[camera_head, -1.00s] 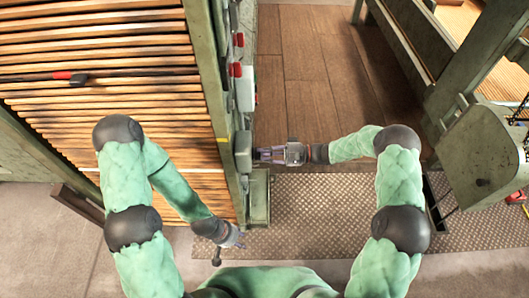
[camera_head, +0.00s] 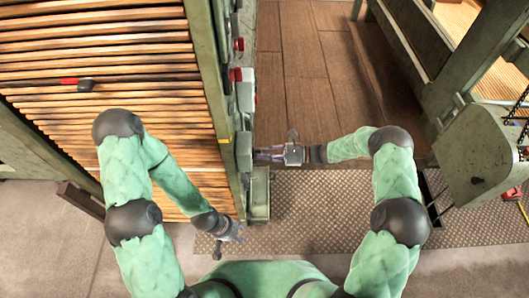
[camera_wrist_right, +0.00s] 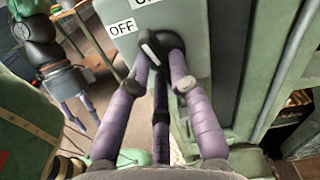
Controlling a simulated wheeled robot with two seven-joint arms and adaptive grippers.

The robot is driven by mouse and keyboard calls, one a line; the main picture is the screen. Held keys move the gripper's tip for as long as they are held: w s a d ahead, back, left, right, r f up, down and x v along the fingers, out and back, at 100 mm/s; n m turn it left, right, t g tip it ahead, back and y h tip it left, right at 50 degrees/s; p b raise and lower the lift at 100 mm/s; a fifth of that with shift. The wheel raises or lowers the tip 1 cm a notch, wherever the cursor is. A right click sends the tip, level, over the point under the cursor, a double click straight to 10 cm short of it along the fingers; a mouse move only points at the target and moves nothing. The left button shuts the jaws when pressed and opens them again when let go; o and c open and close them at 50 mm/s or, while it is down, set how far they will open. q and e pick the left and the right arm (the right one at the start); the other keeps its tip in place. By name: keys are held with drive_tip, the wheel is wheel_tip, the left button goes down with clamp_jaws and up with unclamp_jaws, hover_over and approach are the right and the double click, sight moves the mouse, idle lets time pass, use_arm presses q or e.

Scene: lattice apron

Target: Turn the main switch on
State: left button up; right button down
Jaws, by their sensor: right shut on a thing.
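The main switch is a grey-green box (camera_head: 244,150) on the side of the green post in the head view. In the right wrist view its plate (camera_wrist_right: 190,35) carries an OFF label and a second label cut off at the top edge. A dark knob (camera_wrist_right: 158,52) with a pale bar sits on the plate, its bar tilted towards the OFF side. My right gripper (camera_head: 262,154) is shut on the knob, its purple fingers (camera_wrist_right: 163,75) around it. My left gripper (camera_head: 236,232) is low beside the slatted panel, empty, with fingers apart in the wrist view.
Red buttons (camera_head: 237,75) and other boxes line the post beyond the switch. A slatted wooden panel (camera_head: 110,100) with a red-handled tool (camera_head: 78,82) lies left. A green machine frame (camera_head: 475,155) stands right. Floor between them is clear.

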drive_tip(key=shift+m+p, duration=0.35)
drive_tip(key=shift+m, duration=1.15)
drive_tip(key=c, duration=1.1)
unclamp_jaws()
